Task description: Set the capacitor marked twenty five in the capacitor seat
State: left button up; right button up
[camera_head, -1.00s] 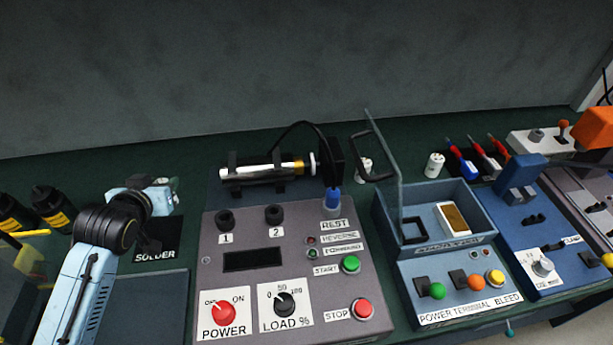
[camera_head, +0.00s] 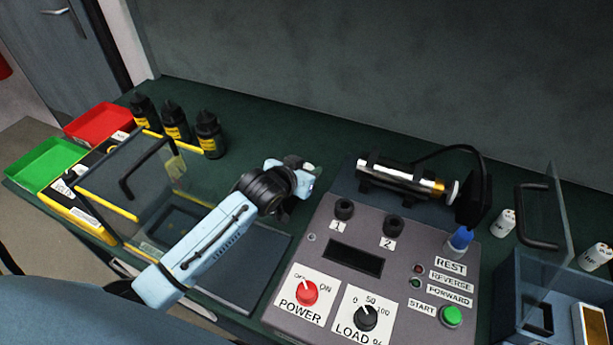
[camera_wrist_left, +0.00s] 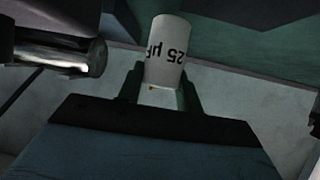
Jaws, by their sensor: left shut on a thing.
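The capacitor (camera_wrist_left: 166,50) is a white cylinder printed "25 µF", upside down in the left wrist view. My left gripper (camera_wrist_left: 163,92) is shut on its lower part. In the head view my left gripper (camera_head: 300,190) is above the bench, just left of the back corner of the grey power box (camera_head: 320,235); its fingers are small and partly hidden there. Two other white cylinders, one (camera_head: 503,222) and another (camera_head: 596,254), stand at the right, their marks unreadable. I cannot make out a capacitor seat for certain. My right gripper is not in view.
A blue box (camera_head: 507,285) with an upright clear lid (camera_head: 550,240) is at the right. A clear-lidded station (camera_head: 130,185), black bottles (camera_head: 208,135), a red tray (camera_head: 98,122) and a green tray (camera_head: 48,165) are at the left. Bench behind my gripper is clear.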

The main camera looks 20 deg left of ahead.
pick_arm(q)
jog(key=shift+f, duration=1.1)
jog(key=shift+f, duration=0.2)
jog(key=o, duration=1)
